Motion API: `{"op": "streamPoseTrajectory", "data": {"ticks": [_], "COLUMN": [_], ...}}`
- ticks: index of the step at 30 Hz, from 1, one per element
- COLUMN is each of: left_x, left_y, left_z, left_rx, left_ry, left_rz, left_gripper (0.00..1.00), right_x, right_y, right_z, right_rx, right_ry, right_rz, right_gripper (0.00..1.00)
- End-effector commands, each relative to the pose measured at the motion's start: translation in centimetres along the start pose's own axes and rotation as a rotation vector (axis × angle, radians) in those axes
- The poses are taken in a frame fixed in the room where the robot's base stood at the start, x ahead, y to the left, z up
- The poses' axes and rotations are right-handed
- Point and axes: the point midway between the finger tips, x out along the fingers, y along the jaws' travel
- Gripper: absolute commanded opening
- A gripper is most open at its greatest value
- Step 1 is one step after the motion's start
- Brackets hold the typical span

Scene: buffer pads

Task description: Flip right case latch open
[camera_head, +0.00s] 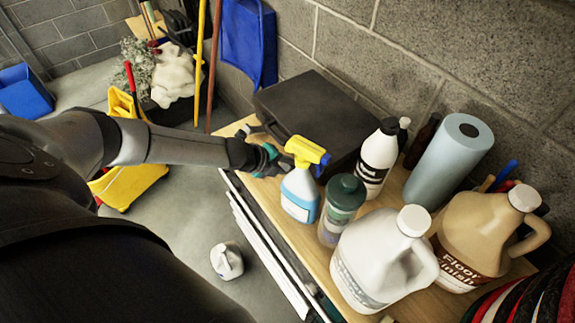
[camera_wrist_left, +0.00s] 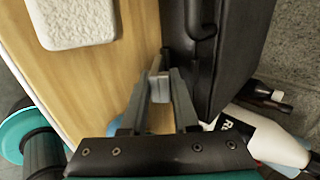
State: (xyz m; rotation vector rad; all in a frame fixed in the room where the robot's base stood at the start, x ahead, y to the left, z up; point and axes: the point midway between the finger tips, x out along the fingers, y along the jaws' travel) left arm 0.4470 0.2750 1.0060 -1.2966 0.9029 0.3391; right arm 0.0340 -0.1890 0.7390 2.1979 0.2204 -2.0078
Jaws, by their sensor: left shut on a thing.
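The black case (camera_head: 315,115) lies closed on the wooden table against the block wall. In the left wrist view the case (camera_wrist_left: 236,45) fills the upper right, with part of its handle (camera_wrist_left: 202,22) showing. My left gripper (camera_head: 270,160) is at the case's front side, partly behind the spray bottle in the head view. In the left wrist view its fingers (camera_wrist_left: 160,90) are closed around a small pale grey piece, the case latch (camera_wrist_left: 158,87), beside the case's front face. How far the latch is turned cannot be told. My right gripper is not in view.
A spray bottle (camera_head: 300,195) with a yellow and blue head stands close to my left gripper. A green-capped bottle (camera_head: 342,208), white jug (camera_head: 375,262), tan jug (camera_head: 470,245) and blue roll (camera_head: 447,160) crowd the table. A white pad (camera_wrist_left: 78,20) lies on bare wood.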

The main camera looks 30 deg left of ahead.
Motion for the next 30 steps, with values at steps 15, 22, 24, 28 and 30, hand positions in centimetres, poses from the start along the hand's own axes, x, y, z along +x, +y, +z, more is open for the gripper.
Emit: {"op": "streamPoseTrajectory", "data": {"ticks": [15,22,24,28,30], "left_x": [0.3,0.5,0.6,0.7,0.7], "left_y": [0.8,1.5,1.6,2.0,2.2], "left_z": [-0.3,-0.4,-0.4,-0.5,-0.5], "left_rx": [-0.005,-0.005,-0.006,-0.006,-0.005], "left_ry": [0.003,0.006,0.006,0.008,0.008], "left_rz": [-0.089,-0.174,-0.201,-0.253,-0.28], "left_gripper": [0.0,0.0,0.0,0.0,0.0], "right_x": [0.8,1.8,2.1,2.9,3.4], "right_y": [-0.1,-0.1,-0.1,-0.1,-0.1], "right_z": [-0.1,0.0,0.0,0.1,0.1], "right_rx": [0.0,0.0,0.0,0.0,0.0], "right_ry": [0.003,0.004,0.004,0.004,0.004], "right_rz": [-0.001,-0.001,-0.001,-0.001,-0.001], "right_gripper": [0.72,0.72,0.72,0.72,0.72]}}
